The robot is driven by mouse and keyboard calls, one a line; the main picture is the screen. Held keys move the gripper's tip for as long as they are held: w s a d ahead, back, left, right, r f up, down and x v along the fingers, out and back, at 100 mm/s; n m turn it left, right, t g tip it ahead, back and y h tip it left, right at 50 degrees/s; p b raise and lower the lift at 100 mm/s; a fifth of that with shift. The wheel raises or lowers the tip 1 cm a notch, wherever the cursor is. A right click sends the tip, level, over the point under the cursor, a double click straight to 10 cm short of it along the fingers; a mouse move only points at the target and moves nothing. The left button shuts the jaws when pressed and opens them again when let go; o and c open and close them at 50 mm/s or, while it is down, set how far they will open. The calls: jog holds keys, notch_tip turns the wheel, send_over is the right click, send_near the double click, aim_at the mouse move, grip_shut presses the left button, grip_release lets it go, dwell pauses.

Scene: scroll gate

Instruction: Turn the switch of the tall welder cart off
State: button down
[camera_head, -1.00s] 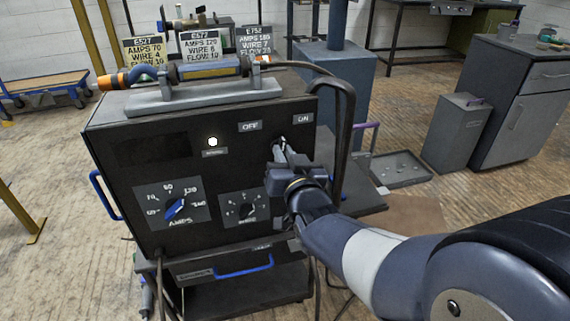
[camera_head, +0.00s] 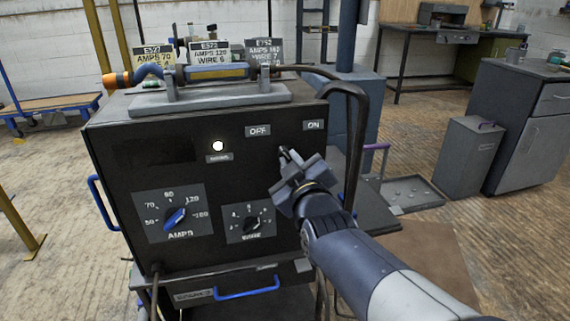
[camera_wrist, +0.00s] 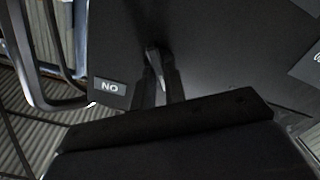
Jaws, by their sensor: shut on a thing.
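The tall welder cart (camera_head: 130,150) is a dark box on the left of the head view. Its front has an OFF label (camera_head: 258,131), an ON label (camera_head: 313,125) and a lit white lamp (camera_head: 218,146). My gripper (camera_head: 285,154) is at the panel, below and between the two labels, nearer ON. In the wrist view my gripper (camera_wrist: 157,75) is shut on the small pale switch lever (camera_wrist: 153,58). The ON label (camera_wrist: 109,86) appears upside down to its left. The fingers hide part of the lever, and its exact angle is unclear.
The amps dial (camera_head: 175,218) and a smaller dial (camera_head: 252,223) sit below. A torch (camera_head: 215,72) and a thick bent cable (camera_head: 358,130) are on top and at the right. A grey bin (camera_head: 470,158) and low tray (camera_head: 408,192) stand right.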

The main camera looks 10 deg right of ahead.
jog(key=shift+n, duration=0.5)
jog(key=c, duration=1.5)
grip_release()
jog(key=shift+o, duration=0.2)
